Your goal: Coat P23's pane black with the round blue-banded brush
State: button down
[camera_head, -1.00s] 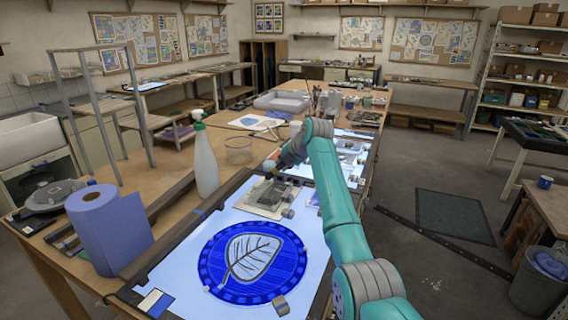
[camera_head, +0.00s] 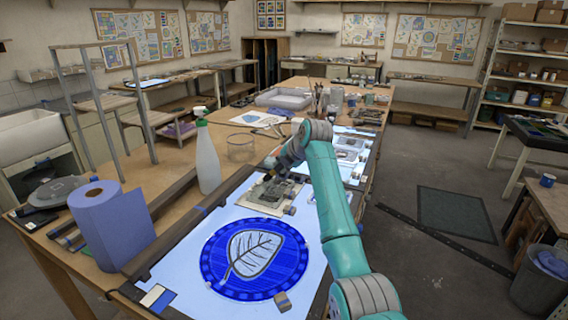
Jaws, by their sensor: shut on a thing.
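My gripper (camera_head: 272,167) is at the far end of my teal arm, over the near light table. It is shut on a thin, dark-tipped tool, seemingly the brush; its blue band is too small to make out. The tool's tip points down at a small square pane (camera_head: 250,204) in a pale surround, with dark grey patches on it. I cannot tell if the tip touches it. No label P23 is readable. A round blue glass panel with a pale leaf (camera_head: 215,262) lies nearer on the light table.
A white spray bottle (camera_head: 207,160) and a blue paper roll (camera_head: 108,228) stand to the left. A clear tub (camera_head: 241,147) stands behind them. Small blocks (camera_head: 283,301) sit beside the panels. Jars and upright brushes (camera_head: 318,100) stand further back.

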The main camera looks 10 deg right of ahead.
jog(key=s+a, duration=0.5)
jog(key=s, duration=0.2)
jog(key=shift+s+a, duration=0.25)
jog(key=shift+s, duration=0.05)
dwell(1.0)
notch_tip(320, 180, up, 5)
dwell(0.8)
dwell(0.6)
